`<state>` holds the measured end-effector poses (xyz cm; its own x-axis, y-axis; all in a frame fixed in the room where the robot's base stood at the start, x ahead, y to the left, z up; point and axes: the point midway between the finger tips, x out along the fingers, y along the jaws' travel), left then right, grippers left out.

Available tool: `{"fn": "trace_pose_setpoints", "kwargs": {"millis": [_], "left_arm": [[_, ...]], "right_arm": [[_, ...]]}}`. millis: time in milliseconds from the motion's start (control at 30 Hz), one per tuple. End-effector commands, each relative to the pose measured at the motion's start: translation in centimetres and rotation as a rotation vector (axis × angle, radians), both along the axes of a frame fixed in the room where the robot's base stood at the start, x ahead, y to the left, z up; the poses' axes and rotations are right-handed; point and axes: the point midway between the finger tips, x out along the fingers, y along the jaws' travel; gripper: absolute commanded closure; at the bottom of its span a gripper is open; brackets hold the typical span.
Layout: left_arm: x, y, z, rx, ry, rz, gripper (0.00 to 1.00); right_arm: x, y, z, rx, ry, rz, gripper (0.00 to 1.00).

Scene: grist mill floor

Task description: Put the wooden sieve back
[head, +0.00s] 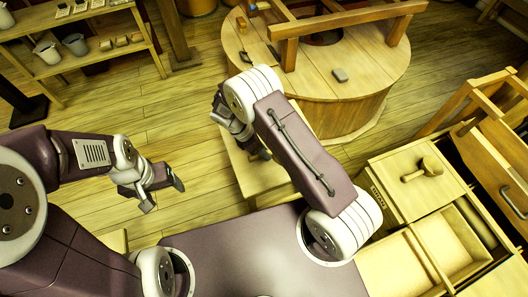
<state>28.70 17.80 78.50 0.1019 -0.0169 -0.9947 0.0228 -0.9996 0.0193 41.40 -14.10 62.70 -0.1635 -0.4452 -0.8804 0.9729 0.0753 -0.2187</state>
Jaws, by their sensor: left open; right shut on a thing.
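I cannot make out the wooden sieve for certain in the head view. My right gripper (258,150) is above a pale wooden stand or box (262,178), beside the round millstone casing (350,98). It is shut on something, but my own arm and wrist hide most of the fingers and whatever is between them. My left gripper (162,195) is open and empty above the plank floor, left of the pale stand and apart from it.
A wooden scoop (424,170) lies on a lidded wooden chest (398,196) at the right, near open compartments (412,262). A shelf (85,58) with pails stands at the upper left. A small dark block (340,75) rests on the casing. Floor (190,135) between is clear.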

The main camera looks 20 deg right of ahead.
Motion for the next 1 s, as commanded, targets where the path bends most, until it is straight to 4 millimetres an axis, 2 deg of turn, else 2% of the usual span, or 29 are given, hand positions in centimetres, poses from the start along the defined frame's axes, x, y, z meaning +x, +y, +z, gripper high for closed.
{"fn": "trace_pose_setpoints", "kwargs": {"millis": [233, 267, 300, 333, 667, 767, 1000], "left_arm": [[0.0, 0.0, -0.1, 0.0, 0.0, 0.0, 0.26], [0.0, 0.0, -0.1, 0.0, 0.0, 0.0, 0.26], [0.0, 0.0, 0.0, 0.0, 0.0, 0.0, 0.26], [0.0, 0.0, 0.0, 0.0, 0.0, 0.0, 0.26], [0.0, 0.0, 0.2, 0.0, 0.0, 0.0, 0.26], [0.0, 0.0, 0.6, 0.0, 0.0, 0.0, 0.26], [0.0, 0.0, 1.8, 0.0, 0.0, 0.0, 0.26]], "right_arm": [[0.0, 0.0, -0.2, 0.0, 0.0, 0.0, 1.0], [0.0, 0.0, -0.2, 0.0, -0.001, 0.0, 0.73], [0.0, 0.0, -0.2, 0.0, -0.001, 0.0, 0.61], [0.0, 0.0, -0.2, 0.0, -0.001, 0.0, 0.56], [0.0, 0.0, 0.2, 0.0, -0.001, 0.0, 0.56], [0.3, 0.7, 1.6, 0.002, -0.004, 0.002, 0.56], [1.3, 3.5, 7.2, 0.003, -0.005, 0.003, 0.56]]}}
